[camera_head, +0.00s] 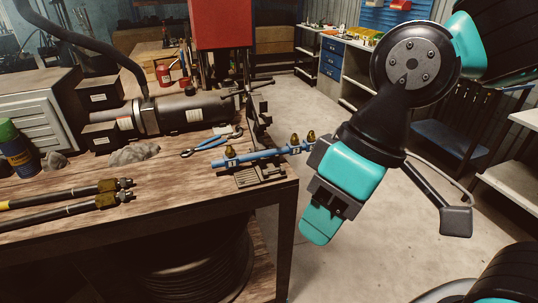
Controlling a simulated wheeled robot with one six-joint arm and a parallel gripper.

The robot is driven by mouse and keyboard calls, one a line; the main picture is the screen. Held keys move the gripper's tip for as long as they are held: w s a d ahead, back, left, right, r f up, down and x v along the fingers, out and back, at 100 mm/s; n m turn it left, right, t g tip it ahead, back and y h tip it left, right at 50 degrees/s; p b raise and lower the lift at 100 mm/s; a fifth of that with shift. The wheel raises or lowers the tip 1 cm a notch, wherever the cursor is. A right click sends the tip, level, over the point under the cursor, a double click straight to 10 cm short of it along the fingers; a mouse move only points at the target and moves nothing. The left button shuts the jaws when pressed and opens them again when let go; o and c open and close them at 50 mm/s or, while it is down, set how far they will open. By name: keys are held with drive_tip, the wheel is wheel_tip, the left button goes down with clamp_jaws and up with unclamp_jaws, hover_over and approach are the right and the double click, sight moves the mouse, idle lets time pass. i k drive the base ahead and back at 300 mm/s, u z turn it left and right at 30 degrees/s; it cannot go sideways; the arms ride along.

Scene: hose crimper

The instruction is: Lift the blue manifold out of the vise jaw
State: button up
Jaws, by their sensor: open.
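The blue manifold (259,158) is a long blue bar with brass fittings on top and small white labels. It lies across the vise (266,172) at the table's right corner, and its right end reaches out toward my gripper. I cannot tell how tightly the jaw holds it. My gripper (322,222) is teal and black and hangs to the right of the table, just past the manifold's right end. It is open and appears empty. Its body hides part of its own fingers.
A coil of hose (190,268) lies below. The floor right of the table is clear.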

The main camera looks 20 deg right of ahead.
sight(307, 146)
drive_tip(key=k, duration=1.15)
drive_tip(key=u, duration=0.9)
drive_tip(key=i, duration=1.9)
drive_tip(key=z, duration=1)
drive_tip(key=i, duration=0.55)
drive_tip(key=z, duration=0.6)
